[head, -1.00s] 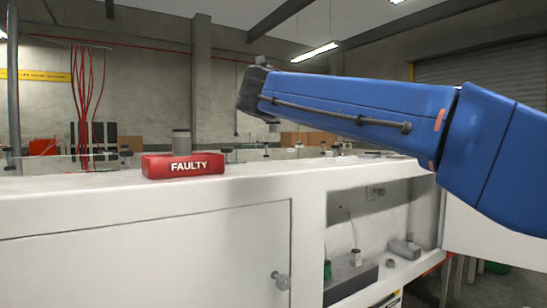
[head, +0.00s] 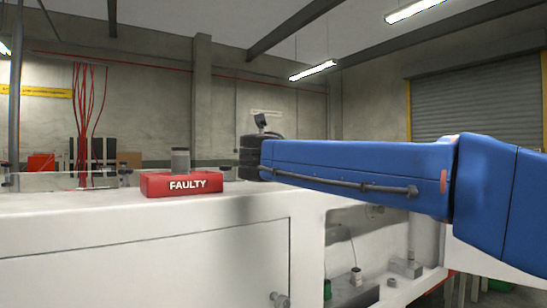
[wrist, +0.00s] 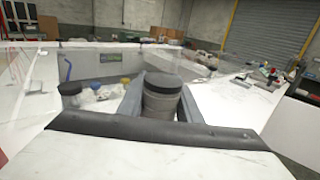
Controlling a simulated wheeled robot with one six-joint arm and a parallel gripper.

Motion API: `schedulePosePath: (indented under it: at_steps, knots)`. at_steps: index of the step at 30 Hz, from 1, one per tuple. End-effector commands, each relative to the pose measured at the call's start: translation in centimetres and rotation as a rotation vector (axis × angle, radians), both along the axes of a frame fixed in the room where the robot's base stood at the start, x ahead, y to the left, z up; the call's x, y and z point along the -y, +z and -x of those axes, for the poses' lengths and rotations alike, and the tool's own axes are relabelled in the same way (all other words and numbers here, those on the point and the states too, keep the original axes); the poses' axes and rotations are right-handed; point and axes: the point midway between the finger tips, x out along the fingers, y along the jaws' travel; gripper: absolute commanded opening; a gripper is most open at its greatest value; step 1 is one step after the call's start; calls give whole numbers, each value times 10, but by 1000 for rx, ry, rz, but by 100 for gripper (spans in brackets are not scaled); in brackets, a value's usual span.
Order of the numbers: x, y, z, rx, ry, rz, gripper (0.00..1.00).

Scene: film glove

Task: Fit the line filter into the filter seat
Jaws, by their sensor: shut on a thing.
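In the wrist view a dark grey cylinder with a black cap, which looks like the line filter (wrist: 161,101), stands upright between the two fingers of my gripper (wrist: 160,104). The gripper is shut on it. Its lower end is hidden by the dark gripper edge in front. In the head view my blue arm reaches left across the white machine, and its black wrist hides the gripper and the filter. I cannot pick out the filter seat for sure in either view.
A red tray marked FAULTY (head: 182,184) sits on the white machine top (head: 80,207), with a similar grey canister (head: 180,161) at it. An open recess with small parts (head: 356,276) lies below my arm. Several capped bottles (wrist: 100,92) stand left of the held filter.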

Motion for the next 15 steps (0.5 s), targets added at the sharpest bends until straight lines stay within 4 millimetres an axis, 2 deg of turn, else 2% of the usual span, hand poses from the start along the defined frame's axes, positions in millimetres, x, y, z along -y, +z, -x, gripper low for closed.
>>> schedulePosePath:
  at_steps: [14,15]
  knots:
    - [0,-11,0,0,0,1,0]
    - [0,-11,0,0,0,1,41]
